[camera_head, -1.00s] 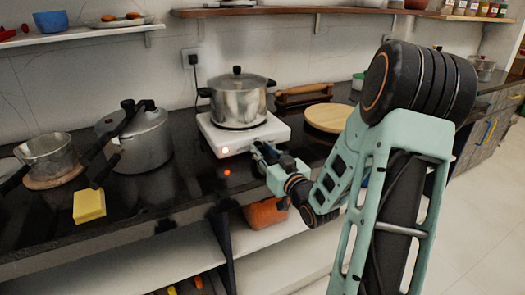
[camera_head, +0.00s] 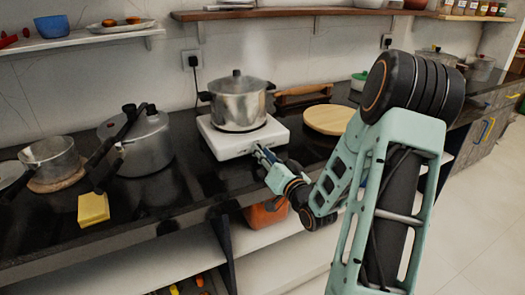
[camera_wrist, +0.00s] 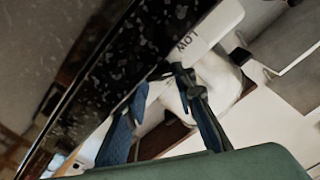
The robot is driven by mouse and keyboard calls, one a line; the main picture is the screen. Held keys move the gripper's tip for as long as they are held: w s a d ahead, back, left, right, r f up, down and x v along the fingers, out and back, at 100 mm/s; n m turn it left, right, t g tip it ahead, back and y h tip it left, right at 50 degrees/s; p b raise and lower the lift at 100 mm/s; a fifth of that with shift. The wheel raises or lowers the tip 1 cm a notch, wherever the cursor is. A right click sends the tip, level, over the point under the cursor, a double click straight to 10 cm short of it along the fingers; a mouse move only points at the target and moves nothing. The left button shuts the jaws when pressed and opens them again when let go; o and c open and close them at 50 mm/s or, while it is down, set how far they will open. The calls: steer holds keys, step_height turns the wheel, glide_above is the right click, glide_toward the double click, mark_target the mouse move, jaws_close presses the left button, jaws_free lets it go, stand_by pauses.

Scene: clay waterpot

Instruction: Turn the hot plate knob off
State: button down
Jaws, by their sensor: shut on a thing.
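The white hot plate (camera_head: 222,143) stands on the dark counter with a lidded steel pot (camera_head: 238,103) on top. My gripper (camera_head: 259,149) is at the hot plate's front edge, right of its middle, and shut on the knob there. The knob is mostly hidden behind the fingers in the head view. In the wrist view both fingertips of my gripper (camera_wrist: 173,74) meet close to the white hot plate face (camera_wrist: 208,22), where the printed word LOW shows. No glowing light shows on the hot plate front now.
A round wooden board (camera_head: 328,119) lies right of the hot plate. A pressure cooker (camera_head: 147,142), a small pan (camera_head: 52,158) and a yellow sponge (camera_head: 93,208) are on the left. An orange container (camera_head: 265,215) stands on the shelf below.

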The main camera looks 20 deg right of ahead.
steer(key=shift+m, duration=0.6)
steer(key=c, duration=1.6)
jaws_free()
